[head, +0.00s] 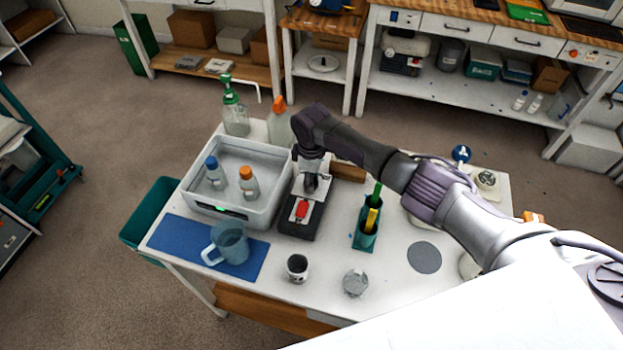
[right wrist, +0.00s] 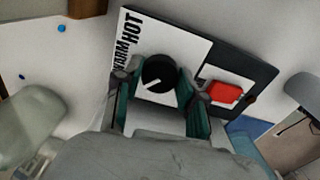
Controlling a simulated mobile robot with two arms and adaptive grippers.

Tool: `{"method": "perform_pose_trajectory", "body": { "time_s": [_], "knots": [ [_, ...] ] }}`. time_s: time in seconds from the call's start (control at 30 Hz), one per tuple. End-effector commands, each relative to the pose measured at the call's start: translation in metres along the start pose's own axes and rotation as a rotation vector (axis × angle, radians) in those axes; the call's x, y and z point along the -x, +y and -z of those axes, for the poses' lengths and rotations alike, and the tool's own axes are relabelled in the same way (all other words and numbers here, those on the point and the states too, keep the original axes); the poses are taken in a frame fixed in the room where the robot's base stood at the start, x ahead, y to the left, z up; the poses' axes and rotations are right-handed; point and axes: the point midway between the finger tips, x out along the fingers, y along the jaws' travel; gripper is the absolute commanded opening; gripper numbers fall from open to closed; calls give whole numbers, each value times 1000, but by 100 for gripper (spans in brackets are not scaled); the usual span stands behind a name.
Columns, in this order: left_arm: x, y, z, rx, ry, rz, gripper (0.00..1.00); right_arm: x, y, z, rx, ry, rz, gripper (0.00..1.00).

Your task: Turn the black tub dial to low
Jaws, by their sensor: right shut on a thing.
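The black dial (right wrist: 158,72) with a white pointer line sits on a white label plate (right wrist: 150,25) in the right wrist view. The pointer runs toward the lower left. The words WARM and HOT show on the plate; no low mark is visible. My right gripper (right wrist: 157,92) has its two fingers on either side of the dial, shut on it. In the head view my right gripper (head: 311,182) comes down on the dark control box (head: 297,227) and hides the dial. A red switch (head: 302,209) is on the same box. My left gripper is not in view.
A grey tub (head: 237,214) holding two bottles stands left of the box. A blue mat (head: 177,236) with a jug (head: 231,243), a dark-filled cup (head: 297,267) and a green holder (head: 365,240) stand close by.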

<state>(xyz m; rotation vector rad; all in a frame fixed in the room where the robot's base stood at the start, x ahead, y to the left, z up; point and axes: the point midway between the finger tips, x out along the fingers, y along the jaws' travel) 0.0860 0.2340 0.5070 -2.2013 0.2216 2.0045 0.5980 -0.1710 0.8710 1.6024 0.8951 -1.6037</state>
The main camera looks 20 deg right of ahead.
Motion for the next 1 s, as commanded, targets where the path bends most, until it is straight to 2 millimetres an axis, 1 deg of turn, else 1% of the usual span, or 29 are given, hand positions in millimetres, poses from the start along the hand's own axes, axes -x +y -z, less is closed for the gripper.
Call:
{"method": "perform_pose_trajectory", "body": {
  "time_s": [0.2,0.6,0.63,0.7,0.77,0.8,1.0],
  "knots": [
    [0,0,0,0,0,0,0,1,0,1,41,4,-2,5],
    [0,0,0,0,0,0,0,1,0,2,46,5,-2,5],
    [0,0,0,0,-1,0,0,1,0,2,46,5,-2,42],
    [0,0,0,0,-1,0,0,1,0,2,46,5,-2,53],
    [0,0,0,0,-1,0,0,1,0,1,46,4,-1,63],
    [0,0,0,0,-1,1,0,1,0,1,46,4,-1,66],
    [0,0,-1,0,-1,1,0,0,0,1,45,2,0,66]
  ]
}}
